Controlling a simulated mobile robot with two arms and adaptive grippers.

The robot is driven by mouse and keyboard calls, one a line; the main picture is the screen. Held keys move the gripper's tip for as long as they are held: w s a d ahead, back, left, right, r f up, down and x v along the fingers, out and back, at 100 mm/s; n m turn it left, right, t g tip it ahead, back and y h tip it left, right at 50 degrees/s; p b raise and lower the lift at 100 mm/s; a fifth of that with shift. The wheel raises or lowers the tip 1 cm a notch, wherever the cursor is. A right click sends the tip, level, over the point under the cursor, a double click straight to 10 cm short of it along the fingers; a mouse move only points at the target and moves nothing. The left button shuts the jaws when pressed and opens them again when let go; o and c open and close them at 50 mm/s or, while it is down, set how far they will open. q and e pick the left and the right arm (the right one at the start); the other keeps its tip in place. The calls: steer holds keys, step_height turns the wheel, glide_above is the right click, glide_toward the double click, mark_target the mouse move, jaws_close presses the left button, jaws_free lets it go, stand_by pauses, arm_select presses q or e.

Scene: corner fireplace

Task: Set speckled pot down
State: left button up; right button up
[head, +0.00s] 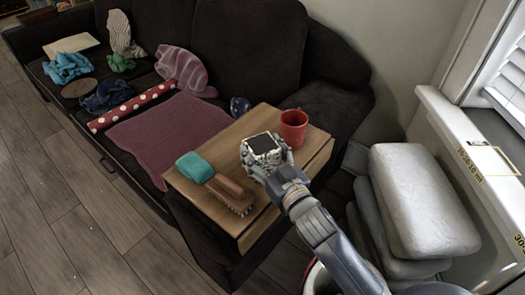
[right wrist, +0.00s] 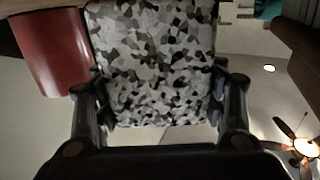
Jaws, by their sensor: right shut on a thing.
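The speckled pot (head: 262,153), square with a dark top opening and a grey, black and white mottled side, is upright in my right gripper (head: 273,168). It shows over the wooden board (head: 187,190) on the sofa's arm; I cannot tell whether its base touches the board. In the right wrist view the pot (right wrist: 152,62) fills the middle, between the two fingers of my right gripper (right wrist: 160,100), which are shut on it. My left gripper is not in view.
A red cup (head: 293,131) stands right of the pot, close by. A brown brush (head: 231,194) and a teal item (head: 195,167) lie on the board's left part. The dark sofa (head: 248,40) holds cloths and a dotted red roll (head: 132,107). Pale stacked cushions (head: 422,200) are at right.

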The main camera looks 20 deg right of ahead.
steer(key=o, duration=1.3)
steer(key=shift+f, duration=0.1)
